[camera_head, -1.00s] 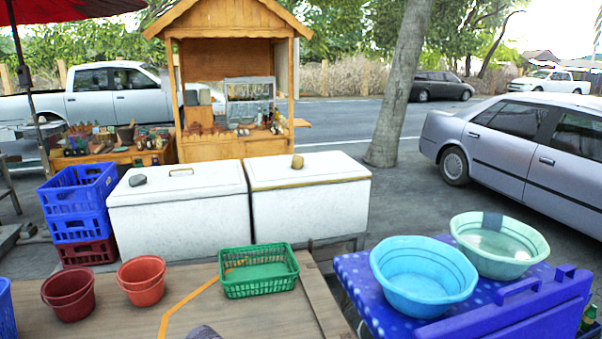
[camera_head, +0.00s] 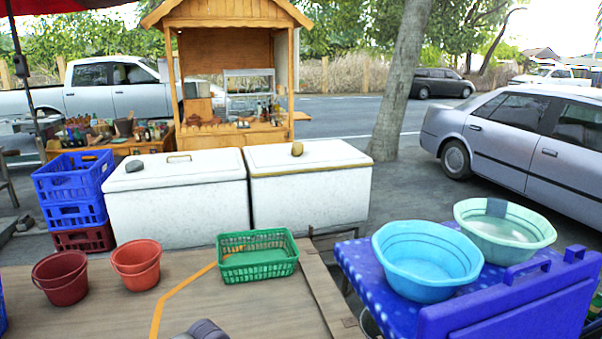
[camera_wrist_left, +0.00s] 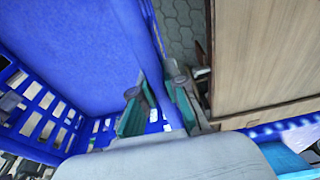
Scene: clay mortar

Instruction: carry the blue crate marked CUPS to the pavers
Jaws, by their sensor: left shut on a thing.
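In the left wrist view, my left gripper (camera_wrist_left: 160,104) is shut on the upper wall of a blue crate (camera_wrist_left: 80,45). The wall passes between the teal finger pads. The crate has a slotted side at the left; no CUPS marking shows. Grey hexagonal pavers (camera_wrist_left: 175,28) show beyond the wall. In the head view, only a blue sliver (camera_head: 2,312) shows at the lower left edge; I cannot tell if it is the same crate.
Stacked crates (camera_head: 73,178) stand left of white chests (camera_head: 175,205). A wooden table (camera_head: 110,315) bears red buckets (camera_head: 137,266) and a green basket (camera_head: 257,262). Basins (camera_head: 427,262) sit on a blue dotted cloth (camera_head: 357,270) at right. A tree trunk (camera_head: 400,90) rises behind.

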